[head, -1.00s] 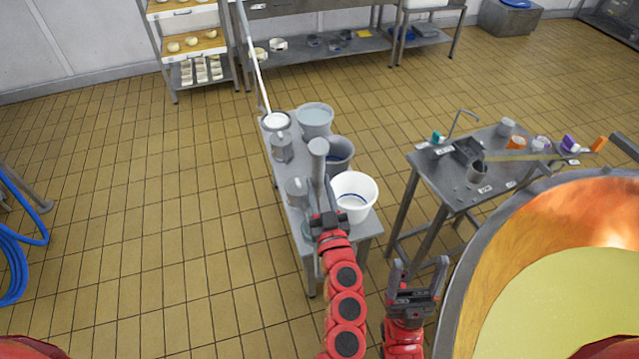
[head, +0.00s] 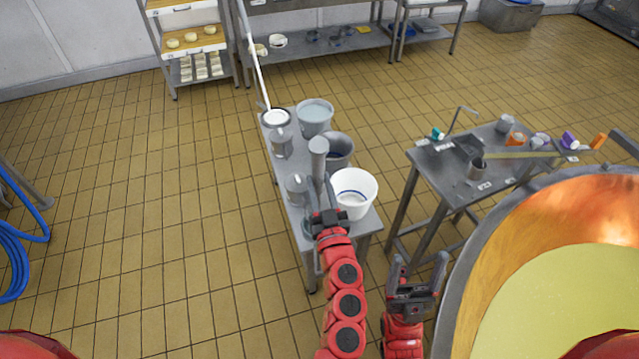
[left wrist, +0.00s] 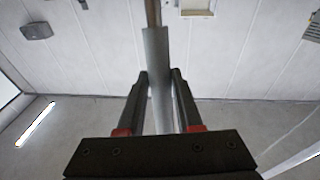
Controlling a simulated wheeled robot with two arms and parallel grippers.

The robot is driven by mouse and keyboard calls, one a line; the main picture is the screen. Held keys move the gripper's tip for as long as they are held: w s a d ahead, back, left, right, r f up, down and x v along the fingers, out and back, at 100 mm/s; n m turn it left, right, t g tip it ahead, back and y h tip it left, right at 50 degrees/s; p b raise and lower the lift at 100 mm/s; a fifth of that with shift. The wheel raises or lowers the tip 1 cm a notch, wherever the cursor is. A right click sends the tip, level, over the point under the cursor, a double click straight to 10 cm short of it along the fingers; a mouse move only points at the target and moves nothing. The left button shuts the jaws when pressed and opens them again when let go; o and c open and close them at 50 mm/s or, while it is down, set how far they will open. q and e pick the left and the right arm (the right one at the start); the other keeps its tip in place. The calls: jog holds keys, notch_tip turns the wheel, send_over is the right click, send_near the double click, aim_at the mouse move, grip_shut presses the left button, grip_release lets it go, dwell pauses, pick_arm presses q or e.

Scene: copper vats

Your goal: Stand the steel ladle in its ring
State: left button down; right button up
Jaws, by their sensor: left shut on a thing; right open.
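My left gripper (head: 326,218) is shut on the steel ladle (head: 318,168), seen upright above the fingers with a round grey end at the top. In the left wrist view the ladle's grey shaft (left wrist: 158,75) runs between the two fingers (left wrist: 160,100), and a narrower brownish part shows at the top edge. My right gripper (head: 420,272) is open and empty, beside the copper vat.
The left steel table (head: 297,222) carries a white bucket (head: 354,206), grey buckets and steel jugs. The right table (head: 452,192) holds a bent rod, a dark tray and several small coloured things. The copper vat (head: 490,250) stands at lower right. Floor between the tables is clear.

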dwell(0.3)
pick_arm(q)
jog(key=c, duration=0.5)
grip_release()
jog(key=shift+s, duration=0.1)
jog(key=shift+s+d+f, duration=0.15)
jog(key=shift+s+f, duration=0.05)
jog(key=shift+s, duration=0.15)
jog(key=b+v, duration=0.3)
jog(key=v, duration=1.3)
jog(key=shift+s, duration=0.3)
